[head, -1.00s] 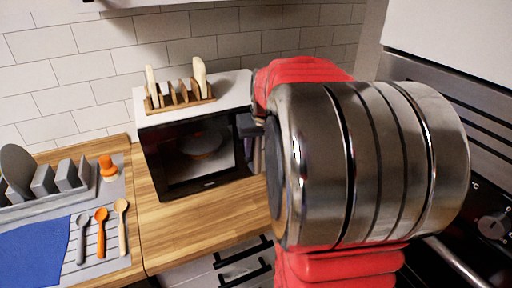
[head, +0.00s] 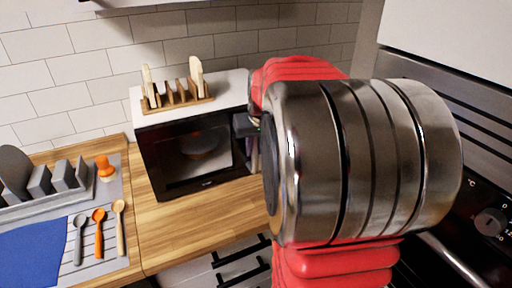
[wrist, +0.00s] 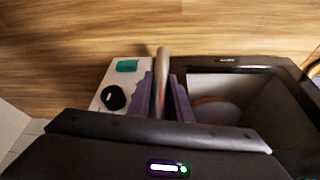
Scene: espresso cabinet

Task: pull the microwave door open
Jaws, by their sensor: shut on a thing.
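The microwave (head: 235,88) has a white body and a black-framed door (head: 163,176) with a dark window. It stands on the wooden counter, and a round plate shows dimly behind the window. In the wrist view the dark door frame (wrist: 262,62) and the white control panel (wrist: 113,78), with a teal button and a black knob, lie on either side of the handle. My gripper (wrist: 163,98) has its purple fingers shut around the metal handle (wrist: 162,66). In the head view my arm hides most of the gripper and handle. I see no clear gap at the door.
A wooden rack (head: 178,99) with upright slices stands on the microwave. At the left are a grey drying mat with spoons (head: 99,230), a dish rack (head: 62,180) and a blue cloth (head: 35,252). An oven (head: 478,190) stands at the right. Counter before the microwave is clear.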

